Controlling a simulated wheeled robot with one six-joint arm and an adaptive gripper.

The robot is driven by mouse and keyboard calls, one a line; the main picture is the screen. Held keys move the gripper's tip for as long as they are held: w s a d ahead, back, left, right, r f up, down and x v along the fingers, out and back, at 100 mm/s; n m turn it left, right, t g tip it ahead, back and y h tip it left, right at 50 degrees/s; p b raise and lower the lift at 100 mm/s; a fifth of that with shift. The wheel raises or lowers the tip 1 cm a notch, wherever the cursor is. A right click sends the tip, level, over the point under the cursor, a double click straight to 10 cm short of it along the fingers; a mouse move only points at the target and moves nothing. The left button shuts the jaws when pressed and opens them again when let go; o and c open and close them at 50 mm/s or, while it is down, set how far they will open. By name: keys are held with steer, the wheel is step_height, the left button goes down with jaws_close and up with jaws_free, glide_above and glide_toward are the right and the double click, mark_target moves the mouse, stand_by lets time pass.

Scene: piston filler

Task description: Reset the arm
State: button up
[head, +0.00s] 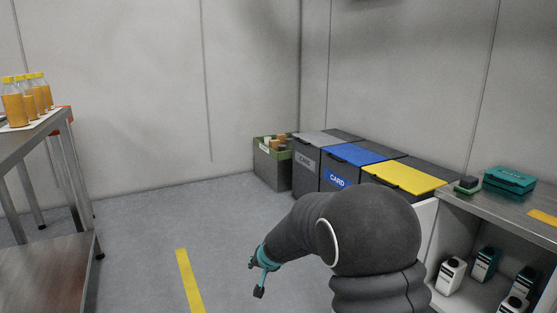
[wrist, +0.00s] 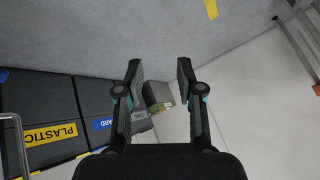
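My gripper (wrist: 160,85) is open and empty in the wrist view, its two fingers apart with a gap between them. In the head view my dark grey arm reaches forward and left, and my gripper (head: 261,275) hangs low over the floor, left of the bins. Nothing touches it. Part of the hand is small and dark there.
A row of bins with grey, blue (head: 355,154) and yellow (head: 404,177) lids stands ahead. A green-rimmed crate (head: 271,165) stands beside them. A bench with a teal case (head: 510,181) is at right. A steel table (head: 35,140) with orange bottles is at left. Floor between is clear.

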steer(key=s+d+r+h+p, duration=0.1)
steer(key=s+d+r, duration=0.6)
steer(key=s, duration=0.6)
steer(key=s+d+r+n+g+h+p, duration=0.1)
steer(key=s+d+r+p, duration=0.1)
steer(key=s+d+r, duration=0.5)
steer(key=s+d+r+h+p, duration=0.1)
steer(key=s+d+r, duration=0.6)
steer(key=s, duration=1.1)
steer(key=shift+s+d+r+n+p, duration=0.15)
steer(key=shift+s+r+n+p, duration=0.15)
steer(key=shift+s+r+p, duration=0.1)
